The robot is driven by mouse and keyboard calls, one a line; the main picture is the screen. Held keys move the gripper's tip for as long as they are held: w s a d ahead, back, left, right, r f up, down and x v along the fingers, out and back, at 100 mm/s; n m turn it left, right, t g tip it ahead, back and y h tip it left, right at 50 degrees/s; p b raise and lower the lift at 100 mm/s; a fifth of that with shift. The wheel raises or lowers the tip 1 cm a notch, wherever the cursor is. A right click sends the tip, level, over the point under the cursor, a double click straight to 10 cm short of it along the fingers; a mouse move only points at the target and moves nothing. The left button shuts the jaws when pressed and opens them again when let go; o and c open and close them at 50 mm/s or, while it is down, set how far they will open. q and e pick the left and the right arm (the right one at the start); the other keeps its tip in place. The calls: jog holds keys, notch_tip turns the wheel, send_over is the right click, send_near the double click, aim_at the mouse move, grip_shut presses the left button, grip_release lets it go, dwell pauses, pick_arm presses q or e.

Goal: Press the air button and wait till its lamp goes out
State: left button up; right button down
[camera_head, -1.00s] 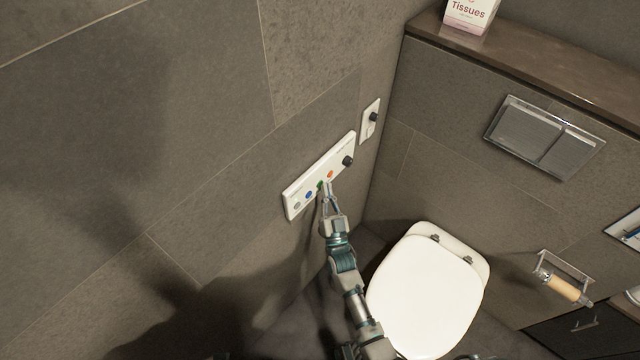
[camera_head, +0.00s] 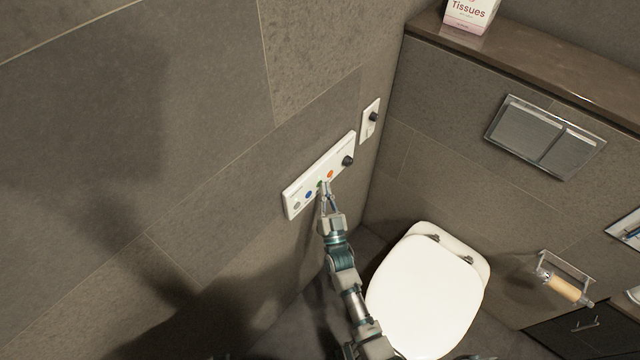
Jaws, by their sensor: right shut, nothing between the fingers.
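A white control panel (camera_head: 293,207) is fixed on the tiled wall, tilted in the picture. It carries a row of small round buttons: grey, blue (camera_head: 309,195), green (camera_head: 320,184) and orange (camera_head: 330,174), plus a black knob (camera_head: 347,161) at its upper right end. The labels are too small to read, so I cannot tell which button is the air button or see a lit lamp. My right gripper (camera_head: 325,187) is shut and empty, its tips at the green button and partly covering it. I cannot tell whether they touch it. My left gripper is not in view.
A smaller white plate (camera_head: 370,121) with a black knob is on the wall above right. A closed white toilet (camera_head: 425,295) stands right of my arm. A flush plate (camera_head: 545,137), roll holder (camera_head: 565,285) and shelf with a tissue box (camera_head: 469,14) are further right.

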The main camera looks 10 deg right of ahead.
jog(key=shift+s+d+p, duration=0.45)
jog(key=shift+s+d, duration=0.05)
jog(key=shift+s, duration=0.15)
jog(key=s+d+p, duration=0.1)
jog(key=s, duration=0.1)
jog(key=s+d+p, duration=0.1)
jog(key=s+d, duration=0.1)
dwell(0.4)
dwell(0.8)
